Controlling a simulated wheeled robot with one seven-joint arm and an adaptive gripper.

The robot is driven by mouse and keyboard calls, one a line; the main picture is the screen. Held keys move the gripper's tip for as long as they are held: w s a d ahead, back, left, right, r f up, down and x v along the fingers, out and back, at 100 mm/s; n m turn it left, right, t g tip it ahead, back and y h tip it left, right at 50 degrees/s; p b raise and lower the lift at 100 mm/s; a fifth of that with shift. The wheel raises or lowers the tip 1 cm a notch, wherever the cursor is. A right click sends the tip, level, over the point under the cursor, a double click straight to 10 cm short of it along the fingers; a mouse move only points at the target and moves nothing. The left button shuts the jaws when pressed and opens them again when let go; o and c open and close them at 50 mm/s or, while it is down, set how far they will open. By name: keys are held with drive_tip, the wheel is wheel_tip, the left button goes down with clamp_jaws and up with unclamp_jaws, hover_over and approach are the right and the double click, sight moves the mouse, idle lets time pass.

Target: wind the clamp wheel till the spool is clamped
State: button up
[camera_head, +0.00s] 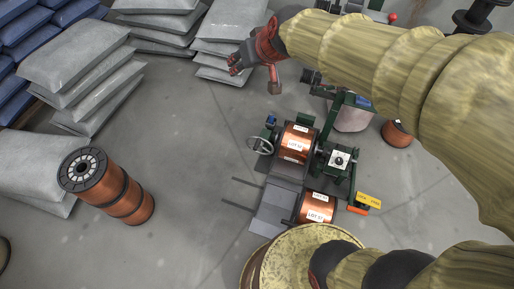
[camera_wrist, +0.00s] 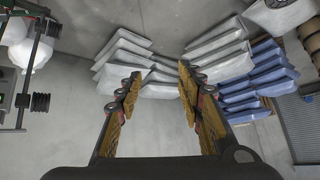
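The clamp wheel (camera_head: 261,145) is a small spoked grey handwheel on the left side of the green winding machine (camera_head: 333,172) in the head view. The copper spool (camera_head: 295,142), labelled LOT 52, sits between the wheel side and the green frame. I cannot tell whether it is clamped. My gripper (camera_head: 236,65) is above and left of the wheel, well apart from it, beside stacked grey bags. In the wrist view my gripper (camera_wrist: 158,100) has its two yellow-padded fingers spread apart with nothing between them. The wheel does not show clearly in the wrist view.
A second copper spool (camera_head: 316,207) lies on the grey cart below the machine. A stack of copper spools (camera_head: 105,186) stands at left on open floor. Grey bags (camera_head: 78,62) and blue bags (camera_head: 38,32) are piled at the upper left. Floor left of the wheel is clear.

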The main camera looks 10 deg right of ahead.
drive_tip(key=w+a+f+t, duration=0.1)
drive_tip(key=w+a+f, duration=0.15)
drive_tip(key=w, duration=0.55)
drive_tip(key=w+a+f+t+b, duration=0.1)
drive_tip(key=w+a+f, duration=0.1)
drive_tip(key=w+f, duration=0.35)
drive_tip(key=w+a+f, duration=0.1)
drive_tip(key=w+a, duration=0.1)
drive_tip(key=w, duration=0.8)
drive_tip(key=w+a+f+t+h, duration=0.1)
drive_tip(key=w+a+f+h, duration=0.1)
drive_tip(key=w+f, duration=0.65)
drive_tip(key=g+h+b, duration=0.2)
drive_tip(key=h+b, duration=0.1)
drive_tip(key=h, duration=1)
approach(257, 146)
wheel_tip(257, 146, down, 2)
drive_tip(key=w+d, duration=0.2)
drive_tip(key=shift+m, duration=0.3)
drive_tip(key=b+x, duration=0.1)
drive_tip(key=x, duration=0.5)
drive_tip(key=shift+w+b, duration=0.15)
drive_tip(key=shift+b, duration=0.25)
drive_tip(key=shift+w+d+f, duration=0.1)
drive_tip(key=shift+w+d, duration=0.35)
drive_tip(key=shift+d, duration=0.1)
